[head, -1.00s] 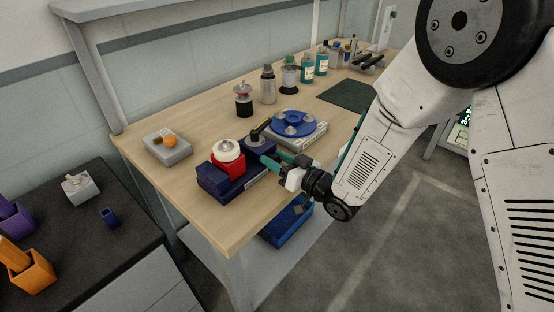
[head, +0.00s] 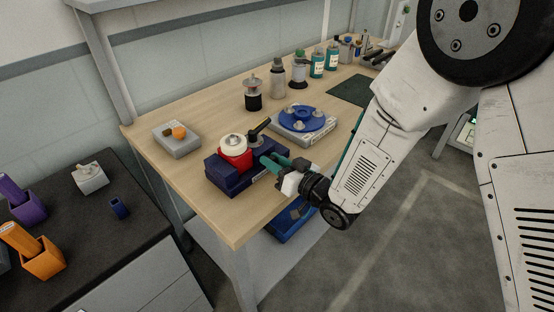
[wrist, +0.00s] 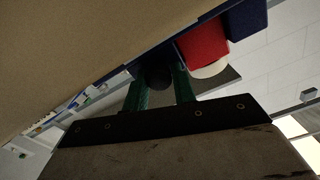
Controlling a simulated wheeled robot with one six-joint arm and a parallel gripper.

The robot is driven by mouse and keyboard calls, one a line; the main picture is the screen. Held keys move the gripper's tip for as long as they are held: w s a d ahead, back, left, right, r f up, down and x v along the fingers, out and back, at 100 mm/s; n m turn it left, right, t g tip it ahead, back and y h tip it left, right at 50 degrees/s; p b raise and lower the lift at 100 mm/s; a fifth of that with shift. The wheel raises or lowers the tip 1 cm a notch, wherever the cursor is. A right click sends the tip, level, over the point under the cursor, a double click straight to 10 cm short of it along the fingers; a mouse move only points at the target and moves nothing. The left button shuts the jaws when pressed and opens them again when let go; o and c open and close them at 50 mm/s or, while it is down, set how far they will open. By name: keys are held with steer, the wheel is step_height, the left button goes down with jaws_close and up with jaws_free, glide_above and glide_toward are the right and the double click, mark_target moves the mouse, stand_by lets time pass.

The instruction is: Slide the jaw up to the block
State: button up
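A red block (head: 235,160) with a white round top (head: 233,141) sits on a dark blue base (head: 228,183) near the front edge of the workbench. The jaw (head: 255,140), with a black handle (head: 261,125), stands on the base just right of the block. They look touching or nearly so; the angle does not settle it. My gripper (head: 270,160) reaches in from the right with green fingers. In the wrist view a dark round part of the jaw (wrist: 158,76) fills the space between the fingers, and the red block (wrist: 203,43) is close beside them.
A blue round fixture on a grey base (head: 303,132) stands behind my gripper. A grey box with an orange piece (head: 177,142) is at the left. Bottles, canisters and a dark green mat (head: 350,90) are farther back. The front corner of the workbench (head: 222,225) is bare.

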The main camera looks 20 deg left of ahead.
steer(key=o, duration=0.3)
steer(key=v, duration=0.8)
stand_by(0.3)
